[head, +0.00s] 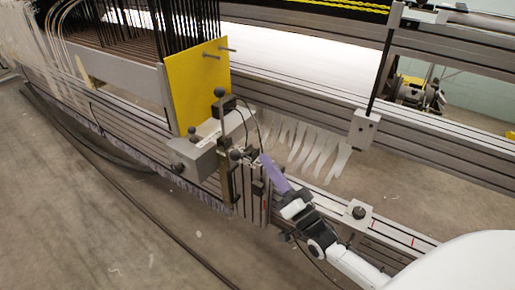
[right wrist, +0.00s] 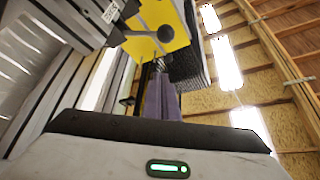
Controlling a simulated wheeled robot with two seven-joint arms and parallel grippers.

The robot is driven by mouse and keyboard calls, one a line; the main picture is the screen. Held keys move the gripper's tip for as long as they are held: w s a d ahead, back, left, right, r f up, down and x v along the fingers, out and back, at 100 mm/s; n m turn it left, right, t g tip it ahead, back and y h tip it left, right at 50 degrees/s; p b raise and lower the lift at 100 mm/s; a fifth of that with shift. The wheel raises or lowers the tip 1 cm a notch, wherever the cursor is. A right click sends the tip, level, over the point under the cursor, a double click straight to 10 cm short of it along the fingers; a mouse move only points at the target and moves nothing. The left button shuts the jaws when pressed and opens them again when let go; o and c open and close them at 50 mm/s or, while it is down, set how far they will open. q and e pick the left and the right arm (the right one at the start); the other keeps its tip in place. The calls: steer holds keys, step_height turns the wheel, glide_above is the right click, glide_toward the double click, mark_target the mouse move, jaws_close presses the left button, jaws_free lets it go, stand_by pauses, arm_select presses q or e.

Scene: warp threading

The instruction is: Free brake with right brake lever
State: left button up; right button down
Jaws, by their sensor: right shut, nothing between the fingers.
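The brake mechanism is a dark bracket (head: 228,180) with black ball knobs on the loom's rail, beside the yellow plate (head: 197,86). One black ball knob (head: 219,92) stands at its top and another black knob (head: 235,155) sits lower; I cannot tell which is the right brake lever. My right gripper (head: 264,158) is shut and empty, its purple fingers just right of the lower knob. I cannot tell whether they touch anything. In the right wrist view the shut purple fingers (right wrist: 160,100) point up toward the yellow plate (right wrist: 157,28). My left gripper is not in view.
A grey box (head: 200,145) juts out left of the bracket. White strips (head: 305,145) hang behind my right gripper. A metal rail (head: 395,235) with a small block (head: 358,210) runs to the lower right. Bare floor lies at front left, crossed by a dark cable (head: 120,205).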

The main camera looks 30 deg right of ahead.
steer(key=shift+v, duration=1.25)
